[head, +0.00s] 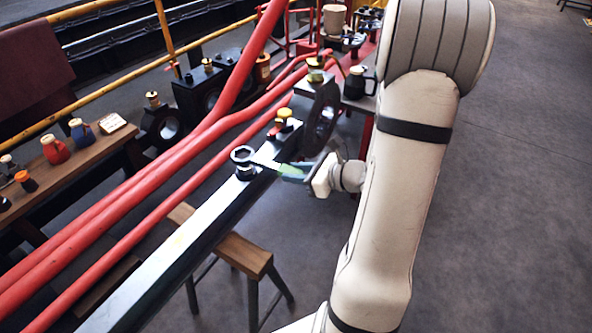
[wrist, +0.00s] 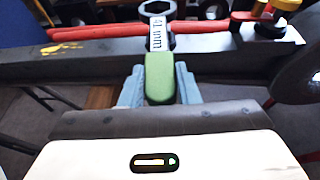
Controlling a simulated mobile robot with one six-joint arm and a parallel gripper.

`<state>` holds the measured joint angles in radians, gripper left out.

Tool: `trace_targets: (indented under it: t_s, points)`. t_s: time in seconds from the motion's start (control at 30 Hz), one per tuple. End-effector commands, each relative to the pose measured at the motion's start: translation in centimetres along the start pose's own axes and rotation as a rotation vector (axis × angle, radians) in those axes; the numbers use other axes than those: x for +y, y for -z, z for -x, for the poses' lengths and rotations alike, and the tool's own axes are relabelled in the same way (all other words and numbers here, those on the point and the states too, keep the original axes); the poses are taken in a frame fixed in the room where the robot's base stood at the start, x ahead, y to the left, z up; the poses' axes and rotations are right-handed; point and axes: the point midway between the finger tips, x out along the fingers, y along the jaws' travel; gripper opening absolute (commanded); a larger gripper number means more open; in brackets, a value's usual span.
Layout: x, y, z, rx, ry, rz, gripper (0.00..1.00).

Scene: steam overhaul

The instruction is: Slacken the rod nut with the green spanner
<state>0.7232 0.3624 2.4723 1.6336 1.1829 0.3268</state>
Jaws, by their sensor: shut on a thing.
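The green spanner has a green handle (wrist: 160,78), a pale marked shank and a dark ring end (wrist: 157,9). My gripper (wrist: 160,86) is shut on the green handle, with one blue-grey finger on each side. In the head view my gripper (head: 296,172) is just right of the dark rod (head: 190,252), and the spanner's ring (head: 242,154) reaches over the rod's top. A dark nut (head: 245,172) shows directly under the ring. I cannot tell whether the ring is seated around it or just above it.
Red pipes (head: 150,185) run along the left of the rod. A yellow-topped fitting (head: 285,116) and a dark disc (head: 322,115) stand beyond the spanner. A wooden stool (head: 240,254) is beneath the rod. A bench (head: 75,170) with jugs is at left. The floor at right is clear.

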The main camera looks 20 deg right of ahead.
Motion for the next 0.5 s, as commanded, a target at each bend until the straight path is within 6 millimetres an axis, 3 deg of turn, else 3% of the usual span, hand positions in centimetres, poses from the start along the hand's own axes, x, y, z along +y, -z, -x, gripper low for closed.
trace_targets:
  t_s: [0.5]
  points:
    - [-0.10, 0.55, -0.10, -0.002, 0.003, 0.000, 0.00]
